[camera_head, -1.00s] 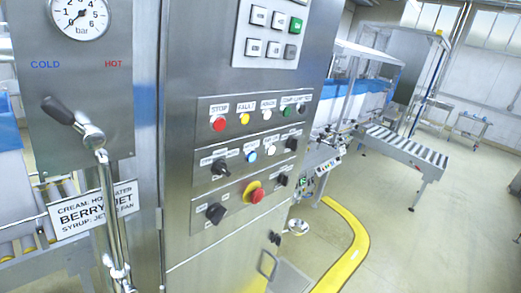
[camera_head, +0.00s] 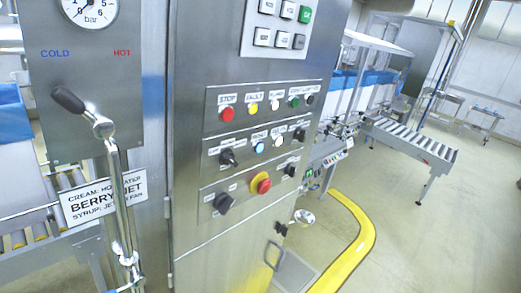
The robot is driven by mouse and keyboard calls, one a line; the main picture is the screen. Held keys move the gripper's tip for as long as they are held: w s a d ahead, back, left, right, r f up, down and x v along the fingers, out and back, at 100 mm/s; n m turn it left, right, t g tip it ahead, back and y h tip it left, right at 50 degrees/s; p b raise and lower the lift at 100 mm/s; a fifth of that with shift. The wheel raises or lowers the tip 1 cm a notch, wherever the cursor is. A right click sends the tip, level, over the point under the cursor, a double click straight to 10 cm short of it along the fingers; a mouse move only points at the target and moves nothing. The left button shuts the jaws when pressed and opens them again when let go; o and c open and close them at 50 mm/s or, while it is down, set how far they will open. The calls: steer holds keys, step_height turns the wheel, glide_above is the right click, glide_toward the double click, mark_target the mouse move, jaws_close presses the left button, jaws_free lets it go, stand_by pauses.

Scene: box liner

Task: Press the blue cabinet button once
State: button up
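The blue button (camera_head: 259,147) is a small round button on the middle row of the steel cabinet's front (camera_head: 240,240). A black rotary switch (camera_head: 228,157) is to its left and a white button (camera_head: 276,143) to its right. A small label sits just above it. The blue button is in plain sight, with nothing touching it. My gripper does not show in this view.
A red button (camera_head: 227,114) and a yellow one (camera_head: 253,108) are in the row above. A red emergency stop (camera_head: 263,186) is below. A lever valve (camera_head: 103,127) stands at left. A yellow floor guard (camera_head: 362,240) curves right of the cabinet; floor beyond is open.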

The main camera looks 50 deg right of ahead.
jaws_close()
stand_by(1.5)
